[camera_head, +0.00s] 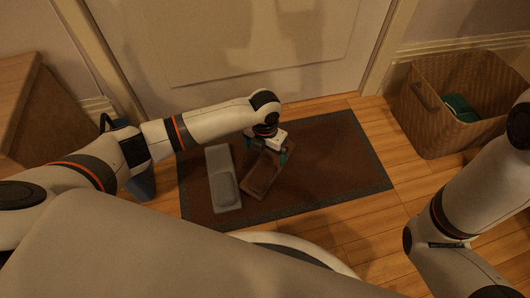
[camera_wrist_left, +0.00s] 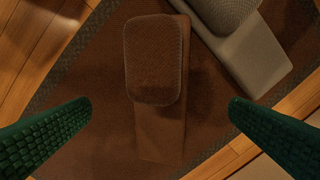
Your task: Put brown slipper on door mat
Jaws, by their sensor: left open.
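The brown slipper (camera_head: 261,176) lies on the door mat (camera_head: 335,160), right of a grey slipper (camera_head: 223,178). In the left wrist view the brown slipper (camera_wrist_left: 155,55) shows from above, resting on the mat (camera_wrist_left: 95,120), with the grey slipper (camera_wrist_left: 250,55) at upper right. My left gripper (camera_head: 267,149) is over the far end of the brown slipper. Its green fingers (camera_wrist_left: 161,103) are wide apart, on either side of the slipper, with gaps between. I cannot tell its exact height. My right arm shows at right, but its gripper is out of view.
A wicker basket (camera_head: 445,119) with a green item (camera_head: 460,108) inside stands on the wooden floor at right. A door (camera_head: 250,40) is behind the mat. A wooden cabinet (camera_head: 40,110) stands at left. A blue-grey object (camera_head: 143,183) is partly hidden behind my left arm.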

